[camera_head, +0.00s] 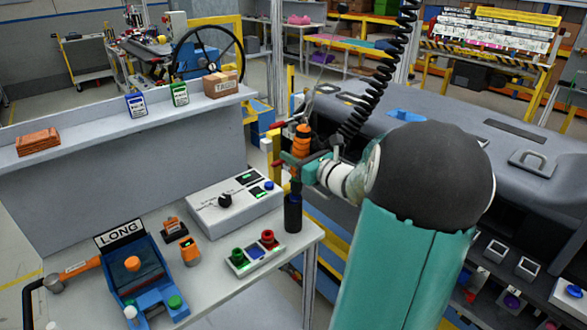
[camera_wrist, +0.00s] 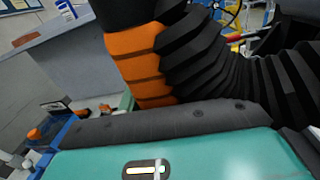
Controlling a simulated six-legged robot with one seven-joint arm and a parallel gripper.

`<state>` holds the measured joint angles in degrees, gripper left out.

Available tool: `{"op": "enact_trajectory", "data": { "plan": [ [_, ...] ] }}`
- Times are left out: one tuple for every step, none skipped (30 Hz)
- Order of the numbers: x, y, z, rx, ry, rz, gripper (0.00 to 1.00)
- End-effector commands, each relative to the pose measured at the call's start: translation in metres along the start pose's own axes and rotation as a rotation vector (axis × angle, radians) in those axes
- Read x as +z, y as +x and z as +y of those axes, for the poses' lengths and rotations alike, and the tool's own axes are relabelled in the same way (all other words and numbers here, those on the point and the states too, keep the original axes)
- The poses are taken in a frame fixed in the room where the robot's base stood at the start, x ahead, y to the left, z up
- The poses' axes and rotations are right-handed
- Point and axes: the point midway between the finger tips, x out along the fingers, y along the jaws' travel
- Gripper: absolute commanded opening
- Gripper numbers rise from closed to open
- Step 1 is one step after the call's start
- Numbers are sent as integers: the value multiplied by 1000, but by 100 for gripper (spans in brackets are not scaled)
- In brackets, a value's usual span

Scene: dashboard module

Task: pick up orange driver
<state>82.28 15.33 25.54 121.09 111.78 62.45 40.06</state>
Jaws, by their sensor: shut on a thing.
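The orange driver (camera_head: 302,141) stands roughly upright above the right end of the workbench, with black bands on its orange body. My gripper (camera_head: 300,170) is shut on it around the middle and partly hides it. Below my gripper, the driver's narrow shaft lines up with a dark cylinder (camera_head: 293,213) at the bench's right corner. I cannot tell whether the shaft is still inside it. In the wrist view the orange body (camera_wrist: 138,70) is close to my gripper, with black ribbed parts covering its right side.
A black coiled cord (camera_head: 376,88) hangs just right of the driver. A white control box (camera_head: 233,208) and a red-green button box (camera_head: 254,254) are on the bench (camera_head: 215,288). The grey dashboard module (camera_head: 520,190) is at the right.

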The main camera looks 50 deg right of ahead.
Motion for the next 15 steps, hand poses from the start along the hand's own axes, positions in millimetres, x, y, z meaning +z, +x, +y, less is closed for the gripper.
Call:
{"op": "enact_trajectory", "data": {
  "plan": [
    [8, 0, 1, 1, -6, -1, 0],
    [11, 0, 1, 1, -4, -1, 0],
    [16, -1, 1, 1, -4, -1, 0],
    [20, -1, 1, 1, -4, -1, 0],
    [23, -2, 1, 1, -3, -1, 0],
    [27, -2, 0, 0, -3, -1, 0],
    [30, -2, 0, 0, -3, -1, 0],
    [33, -3, 0, 0, -3, -1, 0],
    [38, -3, 1, 1, -4, -1, 0],
    [36, -7, 0, -1, -2, 1, 0],
    [36, -11, 0, -1, -1, 1, 0],
    [35, -15, 0, -1, 0, 1, 0],
    [36, -19, 0, -1, -1, 1, 0],
    [36, -23, 0, -2, -1, 1, 0],
    [36, -28, 0, -1, 0, 0, 0]
  ]
}}
